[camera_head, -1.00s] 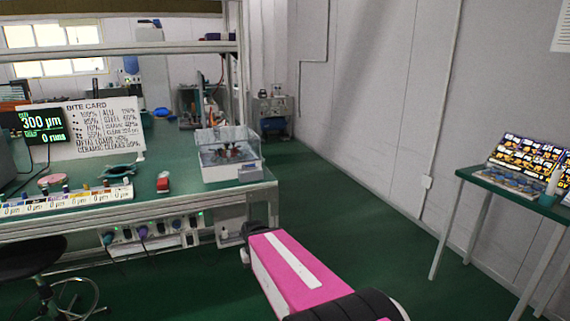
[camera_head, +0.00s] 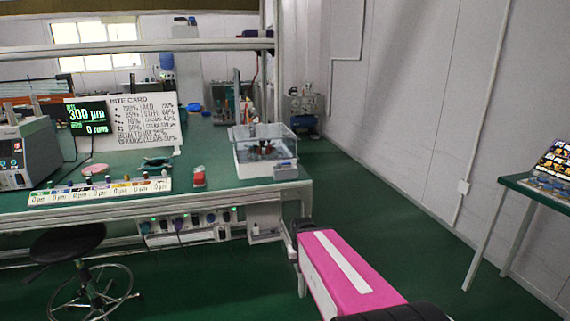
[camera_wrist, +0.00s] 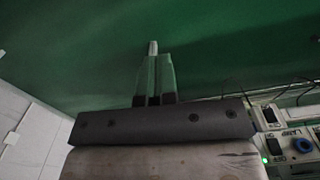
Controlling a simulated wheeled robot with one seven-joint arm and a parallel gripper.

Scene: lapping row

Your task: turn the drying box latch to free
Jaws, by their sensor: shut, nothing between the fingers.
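The drying box (camera_head: 265,156), a white base with a clear lid, sits at the right end of the green bench in the head view. Dark items show inside it. A small grey block (camera_head: 286,171) at its front right corner may be the latch; its setting is too small to tell. My gripper (camera_wrist: 154,70) shows in the wrist view with its two fingers together and nothing between them. It points over green surface, apart from the box. In the head view my pink arm is below and right of the box, and the fingers cannot be made out.
The green bench (camera_head: 215,200) holds a strip of labelled pots, a red item (camera_head: 198,177) and a display (camera_head: 88,117). Sockets and knobs line its front below. A stool (camera_head: 70,243) stands at left. A side table (camera_head: 540,189) is at right, with open floor between.

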